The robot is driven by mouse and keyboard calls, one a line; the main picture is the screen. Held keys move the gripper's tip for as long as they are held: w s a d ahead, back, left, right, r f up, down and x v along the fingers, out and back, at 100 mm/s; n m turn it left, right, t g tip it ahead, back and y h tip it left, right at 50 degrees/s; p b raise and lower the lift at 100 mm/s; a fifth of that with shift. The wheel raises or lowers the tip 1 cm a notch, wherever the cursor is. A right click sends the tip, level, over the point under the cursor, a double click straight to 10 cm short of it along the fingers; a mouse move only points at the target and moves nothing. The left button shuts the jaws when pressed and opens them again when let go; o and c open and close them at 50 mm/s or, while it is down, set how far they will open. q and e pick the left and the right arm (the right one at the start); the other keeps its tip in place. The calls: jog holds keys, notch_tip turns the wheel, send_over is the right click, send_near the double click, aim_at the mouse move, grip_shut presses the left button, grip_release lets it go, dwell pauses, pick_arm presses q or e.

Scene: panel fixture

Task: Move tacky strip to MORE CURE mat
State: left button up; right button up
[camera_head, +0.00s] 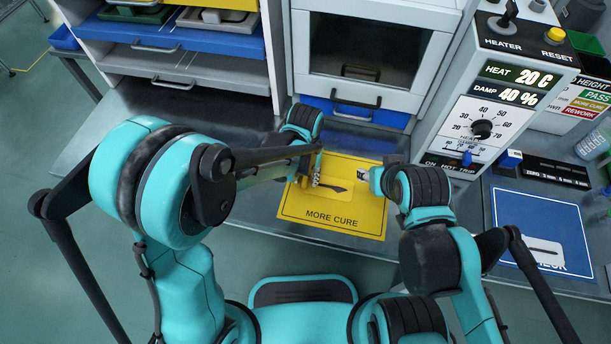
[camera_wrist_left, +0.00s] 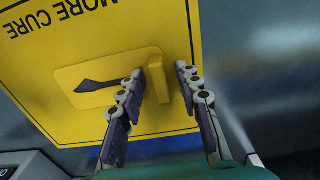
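The yellow MORE CURE mat (camera_head: 345,222) lies on the grey bench; it also shows in the left wrist view (camera_wrist_left: 30,75). On it lies a flat yellow plate bearing a dark, pointed strip (camera_head: 333,187), also seen in the left wrist view (camera_wrist_left: 98,86). A raised yellow tab (camera_wrist_left: 157,84) stands at the plate's end. My left gripper (camera_head: 316,170) is over the mat with its fingers (camera_wrist_left: 160,88) apart on both sides of the tab, with gaps visible. My right gripper (camera_head: 364,175) is at the mat's right edge; its fingers are too small to read.
A blue mat (camera_head: 520,218) with a pale plate lies on the right. The heater panel (camera_head: 484,125) stands between it and the windowed chamber (camera_head: 367,50) behind the MORE CURE mat. A shelf rack (camera_head: 190,70) stands back left. Bare bench (camera_head: 265,212) shows left of the mat.

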pick_arm(q)
jog(key=shift+r, duration=0.1)
jog(key=shift+r+p, duration=0.3)
jog(key=shift+r, duration=0.1)
notch_tip(320, 180, up, 11)
jog(key=p, duration=0.4)
jog(key=s+a+r+n+t, duration=0.1)
jog(key=s+a+r+t, duration=0.2)
jog(key=a, duration=0.7)
jog(key=s+a+r+n+t, duration=0.2)
jog(key=s+a+r+t, duration=0.2)
jog(key=a, duration=0.6)
jog(key=shift+s+r, duration=0.55)
jog(key=shift+s, duration=0.1)
